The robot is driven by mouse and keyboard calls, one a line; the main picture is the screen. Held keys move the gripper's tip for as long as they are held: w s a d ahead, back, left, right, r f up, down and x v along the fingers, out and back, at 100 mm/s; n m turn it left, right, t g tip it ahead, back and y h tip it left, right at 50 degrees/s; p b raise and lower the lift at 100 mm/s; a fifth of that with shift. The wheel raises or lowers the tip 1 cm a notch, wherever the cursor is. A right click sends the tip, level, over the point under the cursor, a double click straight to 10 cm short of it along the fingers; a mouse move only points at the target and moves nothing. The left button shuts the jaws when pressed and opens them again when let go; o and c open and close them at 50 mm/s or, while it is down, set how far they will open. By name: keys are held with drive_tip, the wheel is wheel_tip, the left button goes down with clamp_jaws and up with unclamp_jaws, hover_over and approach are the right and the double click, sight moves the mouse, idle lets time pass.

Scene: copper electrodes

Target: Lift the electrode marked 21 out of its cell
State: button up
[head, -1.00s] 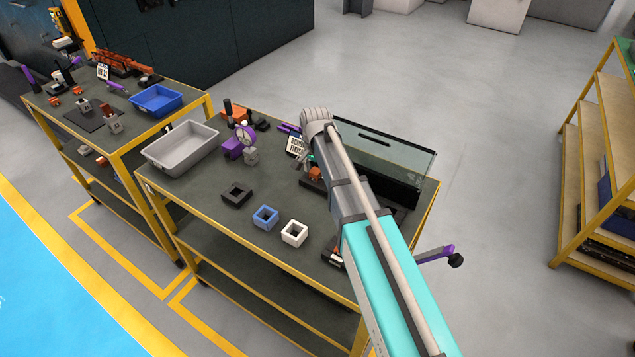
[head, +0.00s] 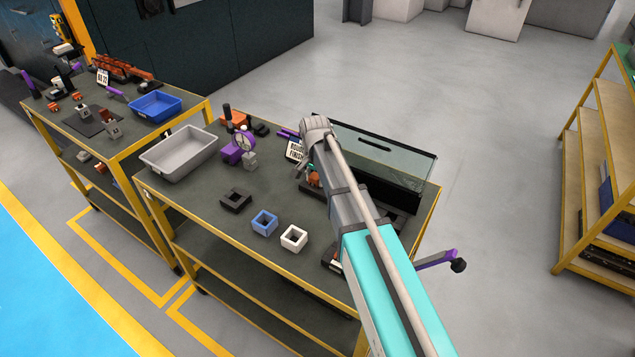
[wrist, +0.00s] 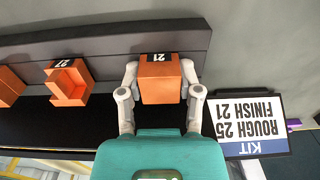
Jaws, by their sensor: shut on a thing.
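The electrode marked 21 (wrist: 161,82) is an orange copper block with a black label, upper middle in the wrist view. My gripper (wrist: 160,70) is shut on it, one grey finger on each side. The long dark rack (wrist: 226,40) runs behind and beside it. I cannot tell whether the block's lower end is still within its cell. The electrode marked 27 (wrist: 69,82) is to the left, with another orange block (wrist: 10,87) at the left edge. In the head view, my arm hides most of the rack and gripper.
A kit card (wrist: 248,124) reading rough 25, finish 21 stands close right of my gripper in the wrist view. A glass-sided tank (head: 395,165) stands behind my arm. Black (head: 236,199), blue (head: 264,222) and white (head: 293,237) square holders and a grey tray (head: 180,153) share the bench.

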sight(315, 176)
clamp_jaws()
drive_tip(key=shift+w+r+p, duration=0.1)
drive_tip(key=shift+r+p, duration=0.7)
drive_tip(key=shift+p, duration=0.05)
drive_tip(key=shift+r+p, duration=0.8)
drive_tip(key=shift+r, duration=0.05)
idle(0.3)
drive_tip(key=shift+r+p, duration=2.85)
drive_tip(key=shift+p, duration=0.05)
